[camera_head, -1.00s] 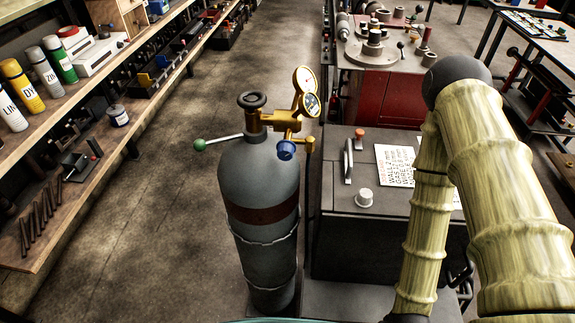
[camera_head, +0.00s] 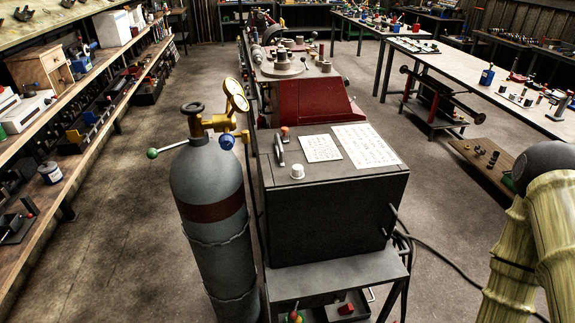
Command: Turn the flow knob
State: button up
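A grey gas cylinder (camera_head: 207,185) with a brown band stands upright left of the middle. A brass regulator (camera_head: 222,122) with two round gauges (camera_head: 236,95) sits at its top. A blue knob (camera_head: 227,141) hangs under the regulator; no label shows whether it is the flow knob. A black handwheel (camera_head: 192,108) tops the cylinder valve. A green-ended lever (camera_head: 153,153) sticks out to the left. A white knob (camera_head: 297,171) sits on the dark machine box (camera_head: 325,215) to the right. My gripper is out of view; only links of my arm show at lower right.
The box stands close beside the cylinder, on a grey stand (camera_head: 345,272). A cable (camera_head: 455,262) runs across the floor to its right. Shelves (camera_head: 60,180) line the left side, with open floor (camera_head: 120,215) between them and the cylinder. A red machine (camera_head: 305,100) stands behind.

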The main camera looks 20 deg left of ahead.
aim_at(226, 141)
jog(key=z, duration=0.45)
jog(key=k, duration=0.6)
jog(key=u, duration=0.4)
jog(key=i, duration=0.8)
jog(key=u, duration=0.6)
